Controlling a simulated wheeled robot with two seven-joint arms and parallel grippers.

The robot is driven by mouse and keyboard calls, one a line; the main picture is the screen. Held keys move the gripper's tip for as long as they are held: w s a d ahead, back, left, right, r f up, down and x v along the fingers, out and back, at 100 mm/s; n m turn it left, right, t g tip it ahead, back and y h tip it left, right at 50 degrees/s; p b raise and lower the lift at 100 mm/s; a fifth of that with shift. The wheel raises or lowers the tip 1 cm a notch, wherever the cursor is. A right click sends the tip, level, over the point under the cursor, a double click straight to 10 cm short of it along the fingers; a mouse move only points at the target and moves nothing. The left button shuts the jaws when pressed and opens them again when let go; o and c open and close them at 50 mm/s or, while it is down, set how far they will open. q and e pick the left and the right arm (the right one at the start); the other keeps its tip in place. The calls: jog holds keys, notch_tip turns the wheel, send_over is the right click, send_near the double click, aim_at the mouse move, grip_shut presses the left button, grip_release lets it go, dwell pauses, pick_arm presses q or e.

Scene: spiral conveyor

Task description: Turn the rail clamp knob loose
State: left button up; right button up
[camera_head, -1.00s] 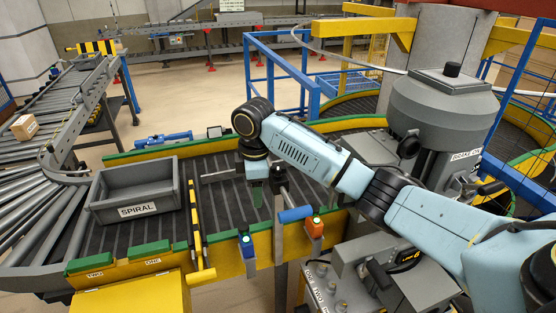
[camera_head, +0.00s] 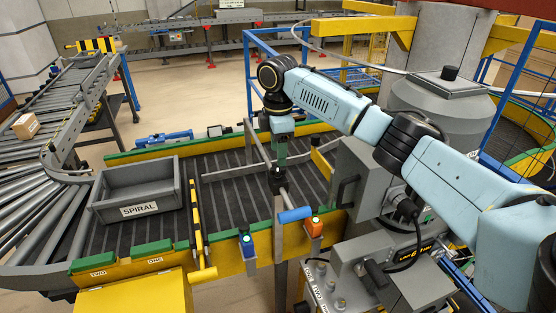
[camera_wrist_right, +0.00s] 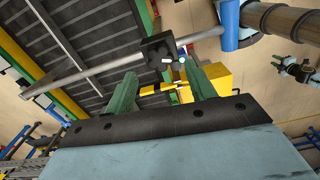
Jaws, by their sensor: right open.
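The rail clamp (camera_head: 276,181) is a small black block on top of an upright post, where a thin grey rail (camera_head: 228,172) meets it. In the right wrist view the dark clamp block (camera_wrist_right: 158,48) sits on the grey rail (camera_wrist_right: 100,75), just beyond the fingertips. The knob cannot be told apart clearly from the block. My right gripper (camera_head: 279,160) points down, just above the clamp. In the wrist view its two green fingers (camera_wrist_right: 160,75) are apart, with nothing seen held between them. My left gripper is not in view.
A grey SPIRAL tote (camera_head: 138,209) stands on the dark belt to the left. A blue tube (camera_head: 295,214), blue sensor (camera_head: 247,244) and orange sensor (camera_head: 314,227) are by the post. A grey box with a handle (camera_head: 346,190) stands close on the right.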

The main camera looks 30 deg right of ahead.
aim_at(278, 170)
jog(key=shift+f+p, duration=0.3)
jog(key=shift+f, duration=2.05)
jog(key=c, duration=1)
